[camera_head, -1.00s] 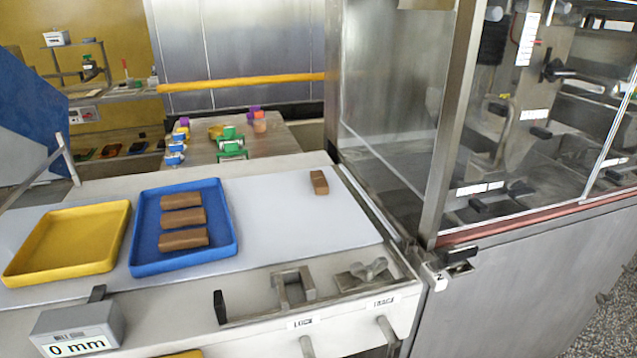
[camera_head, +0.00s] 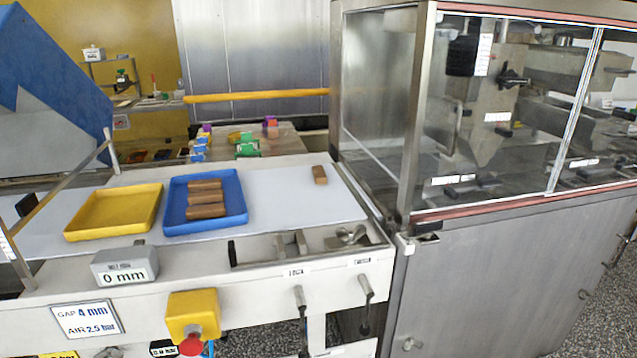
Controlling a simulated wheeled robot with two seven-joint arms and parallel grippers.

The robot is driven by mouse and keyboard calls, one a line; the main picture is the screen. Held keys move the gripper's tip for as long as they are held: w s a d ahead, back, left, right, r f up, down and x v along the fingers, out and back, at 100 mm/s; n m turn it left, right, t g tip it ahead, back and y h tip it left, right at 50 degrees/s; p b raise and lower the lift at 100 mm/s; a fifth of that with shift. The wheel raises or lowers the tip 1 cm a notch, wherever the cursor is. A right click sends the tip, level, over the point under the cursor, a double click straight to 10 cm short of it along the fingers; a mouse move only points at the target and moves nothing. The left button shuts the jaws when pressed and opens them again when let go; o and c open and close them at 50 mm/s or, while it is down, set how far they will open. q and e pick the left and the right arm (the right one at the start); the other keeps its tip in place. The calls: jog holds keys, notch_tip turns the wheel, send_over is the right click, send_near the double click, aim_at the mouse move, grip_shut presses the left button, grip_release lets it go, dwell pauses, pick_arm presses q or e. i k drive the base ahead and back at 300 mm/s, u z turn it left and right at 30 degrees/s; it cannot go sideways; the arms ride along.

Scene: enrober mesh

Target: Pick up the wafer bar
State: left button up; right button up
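Several brown wafer bars are in view. A stack-like row of bars (camera_head: 205,198) lies in the blue tray (camera_head: 240,208) on the white surface. One more brown bar (camera_head: 320,175) lies alone on the white belt (camera_head: 285,200), near its right end by the glazed machine. Neither of my grippers is in view.
An empty yellow tray (camera_head: 112,212) sits left of the blue tray. A grey 0 mm display box (camera_head: 124,266) and a yellow box with a red button (camera_head: 192,315) are at the front. The glazed steel machine (camera_head: 500,270) stands at the right. The belt between blue tray and lone bar is clear.

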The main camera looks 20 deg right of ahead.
aim_at(320, 177)
jog(key=u, duration=3.75)
jog(key=k, duration=1.8)
jog(key=z, duration=0.2)
